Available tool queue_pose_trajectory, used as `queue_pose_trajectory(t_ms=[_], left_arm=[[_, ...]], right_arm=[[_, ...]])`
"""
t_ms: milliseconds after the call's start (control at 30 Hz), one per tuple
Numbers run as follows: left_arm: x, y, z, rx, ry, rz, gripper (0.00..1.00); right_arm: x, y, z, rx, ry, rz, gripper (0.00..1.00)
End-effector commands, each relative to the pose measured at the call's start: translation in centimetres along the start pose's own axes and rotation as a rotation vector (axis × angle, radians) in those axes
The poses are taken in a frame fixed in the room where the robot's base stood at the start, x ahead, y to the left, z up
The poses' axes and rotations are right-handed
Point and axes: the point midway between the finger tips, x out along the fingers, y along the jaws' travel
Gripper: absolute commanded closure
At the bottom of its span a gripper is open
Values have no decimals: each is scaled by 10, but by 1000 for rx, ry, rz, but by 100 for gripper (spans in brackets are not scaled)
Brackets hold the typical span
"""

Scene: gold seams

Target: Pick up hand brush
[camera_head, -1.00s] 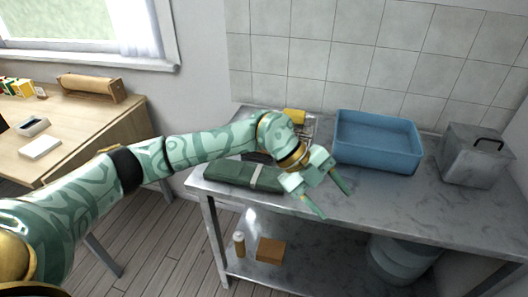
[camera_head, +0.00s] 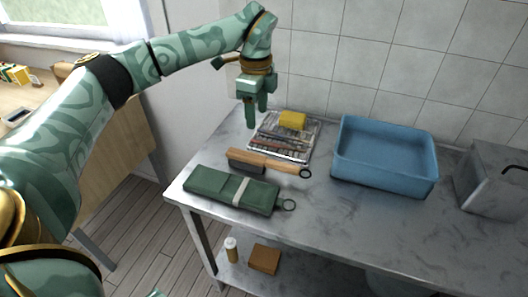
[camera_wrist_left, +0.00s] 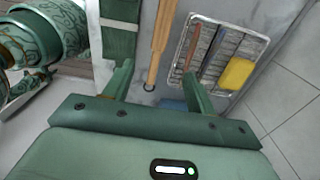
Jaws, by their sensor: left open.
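The hand brush (camera_head: 270,163) lies on the grey metal table, with a long wooden back and handle, dark bristles at its left end and a dark ring at its right end. In the left wrist view its wooden handle (camera_wrist_left: 159,45) runs up the picture, in line with the gap between the fingers. My left gripper (camera_head: 257,114) is open and empty, pointing down above the table, near the brush's left end and the tray; it is apart from the brush. Its two fingers also show in the left wrist view (camera_wrist_left: 157,72). My right gripper is not in view.
A green tool roll (camera_head: 215,186) with a pale strap lies in front of the brush. Behind it is a wire tray (camera_head: 303,155) with slim tools and a yellow sponge (camera_head: 292,120). A blue tub (camera_head: 385,175) and a metal box (camera_head: 490,185) stand right. The table's front right is clear.

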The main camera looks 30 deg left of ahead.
Motion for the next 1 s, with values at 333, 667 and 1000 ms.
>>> queue_pose_trajectory(t_ms=[333,667,1000], left_arm=[[74,0,1,-3,-3,8,44],[112,1,1,-4,-2,2,44],[161,4,0,-2,-3,5,44]], right_arm=[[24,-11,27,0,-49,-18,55],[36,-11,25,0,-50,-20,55],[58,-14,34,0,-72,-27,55]])
